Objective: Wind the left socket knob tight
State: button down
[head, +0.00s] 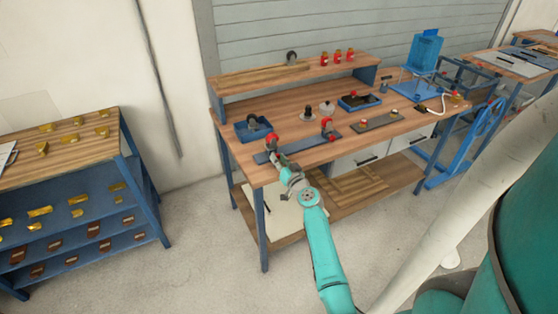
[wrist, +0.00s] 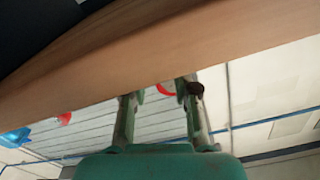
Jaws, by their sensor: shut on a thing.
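A blue-grey plate (head: 310,141) lies along the front of the workbench in the head view. A red left socket knob (head: 271,139) shows at its left part, and a second red knob (head: 327,124) stands further right. My gripper (head: 277,152) reaches over the front edge to the left knob and is shut on it. In the wrist view, a red rounded part (wrist: 166,89) shows between the tips of my gripper (wrist: 160,94). The fingers and the wood hide most of the knob, so its seating cannot be told.
The bench edge (wrist: 90,75) runs close across the wrist view. Another plate (head: 382,121) lies right.

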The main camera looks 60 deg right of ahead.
jog(key=shift+m, duration=2.2)
jog(key=c, duration=0.9)
grip_release()
jog(key=shift+o, duration=0.2)
jog(key=shift+f, duration=0.1)
